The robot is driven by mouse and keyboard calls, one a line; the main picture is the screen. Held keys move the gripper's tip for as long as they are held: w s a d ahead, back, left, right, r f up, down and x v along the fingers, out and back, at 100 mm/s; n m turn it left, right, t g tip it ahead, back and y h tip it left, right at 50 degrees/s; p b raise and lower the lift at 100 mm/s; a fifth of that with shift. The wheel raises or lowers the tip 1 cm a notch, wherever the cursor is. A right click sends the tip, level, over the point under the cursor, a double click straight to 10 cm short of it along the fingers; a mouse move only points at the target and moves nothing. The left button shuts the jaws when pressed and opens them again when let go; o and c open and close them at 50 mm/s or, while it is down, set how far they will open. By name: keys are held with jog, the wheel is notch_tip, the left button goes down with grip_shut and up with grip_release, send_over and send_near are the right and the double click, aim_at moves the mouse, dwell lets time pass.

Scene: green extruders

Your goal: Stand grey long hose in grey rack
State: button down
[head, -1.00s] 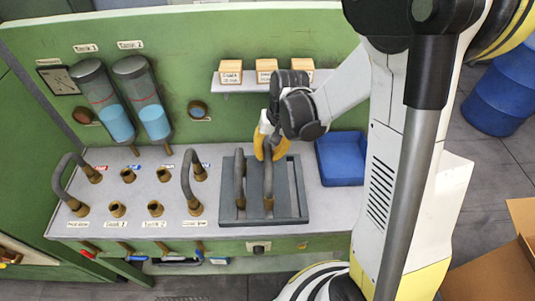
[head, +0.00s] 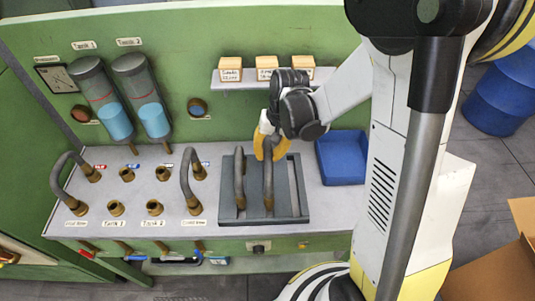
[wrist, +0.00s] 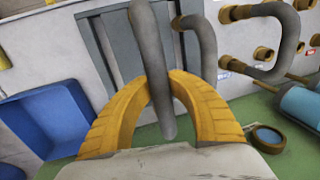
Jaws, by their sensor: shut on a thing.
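The grey rack (head: 298,190) is a dark slotted frame lying on the right part of the bench top. My gripper (head: 268,150), with yellow fingers, is shut on a grey long hose (head: 268,180) near its upper end. The wrist view shows the hose (wrist: 150,50) between both fingers (wrist: 160,100). A second grey hose (head: 239,180) stands in the rack's left slot.
Two curved grey hoses (head: 62,178) (head: 186,180) sit on brass ports left of the rack. A blue tray (head: 341,160) lies right of it. A shelf with small labelled boxes (head: 267,66) is behind. Two blue-filled cylinders (head: 116,122) (head: 155,120) hang on the green wall.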

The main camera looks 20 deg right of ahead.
jog(key=shift+f+b, duration=1.65)
jog(key=shift+f, duration=0.15)
jog(key=c, duration=1.2)
grip_release()
jog(key=shift+r, duration=0.15)
notch_tip(320, 180, up, 12)
jog(key=d, duration=0.2)
jog(key=shift+s+a+f+n+t+h+b, duration=0.5)
jog(key=shift+s+f+t+b, duration=0.6)
jog(key=shift+s+f+b, duration=1.3)
jog(key=shift+s+a+f+n+t+h+b, duration=0.15)
jog(key=shift+s+f+n+t+b, duration=0.85)
jog(key=shift+b, duration=2.2)
jog(key=shift+s+a+f+n+t+h+b, duration=0.3)
jog(key=shift+s+f+t+b, duration=0.9)
jog(key=shift+s+f+b, duration=1.3)
jog(key=shift+s+d+r+b, duration=0.1)
jog(key=shift+s+r+b, duration=0.1)
jog(key=shift+r+b, duration=0.1)
